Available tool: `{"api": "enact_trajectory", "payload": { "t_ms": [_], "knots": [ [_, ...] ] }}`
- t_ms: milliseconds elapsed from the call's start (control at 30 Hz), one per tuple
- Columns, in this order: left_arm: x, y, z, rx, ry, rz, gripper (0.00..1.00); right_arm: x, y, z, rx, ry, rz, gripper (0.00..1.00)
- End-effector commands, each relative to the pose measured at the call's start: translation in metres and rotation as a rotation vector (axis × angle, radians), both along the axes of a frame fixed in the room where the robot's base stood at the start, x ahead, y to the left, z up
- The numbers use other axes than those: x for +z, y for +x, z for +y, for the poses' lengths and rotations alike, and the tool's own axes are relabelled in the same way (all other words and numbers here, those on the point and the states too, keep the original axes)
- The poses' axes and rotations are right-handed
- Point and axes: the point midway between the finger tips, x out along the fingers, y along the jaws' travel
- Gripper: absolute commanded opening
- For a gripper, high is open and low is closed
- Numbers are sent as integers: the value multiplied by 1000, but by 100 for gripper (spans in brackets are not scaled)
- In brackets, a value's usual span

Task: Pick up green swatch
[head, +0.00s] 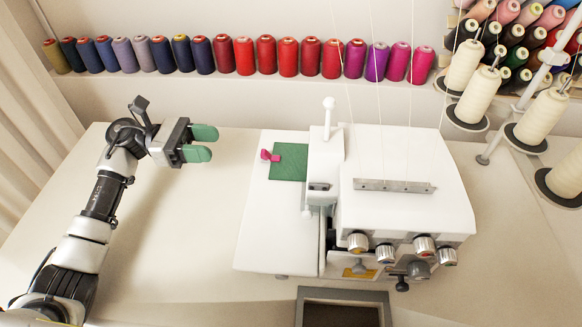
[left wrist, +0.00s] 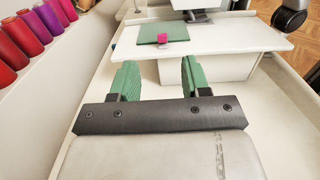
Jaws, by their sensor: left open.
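The green swatch (head: 289,161) lies flat on the left part of the white sewing machine's bed (head: 262,230). A small pink clip (head: 268,156) sits at its left edge. In the left wrist view the swatch (left wrist: 158,33) is ahead of the fingers, with the pink clip (left wrist: 174,33) at its near edge. My left gripper (head: 207,143) is left of the swatch, apart from it and above the table. Its green-padded fingers are open and empty, and they also show in the left wrist view (left wrist: 157,80). My right gripper is in neither view.
The white sewing machine (head: 405,185) stands right of the swatch, with threads rising from it. Thread spools (head: 289,57) line the back ledge. Cream cones (head: 478,95) stand at the right. The table (head: 180,230) is clear between my left arm and the machine.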

Motion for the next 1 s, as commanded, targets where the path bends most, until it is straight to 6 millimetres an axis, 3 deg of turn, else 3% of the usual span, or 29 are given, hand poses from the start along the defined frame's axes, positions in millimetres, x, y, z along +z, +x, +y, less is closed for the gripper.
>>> {"api": "enact_trajectory", "payload": {
  "t_ms": [67, 400, 1000],
  "knots": [
    [-9, 0, -1, 0, 0, 0, 47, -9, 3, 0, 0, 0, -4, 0],
    [-6, 0, -47, -2, -2, 1, 47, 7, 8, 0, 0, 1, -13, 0],
    [-13, -1, -108, 1, -1, 2, 47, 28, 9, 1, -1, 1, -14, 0]
  ]
}}
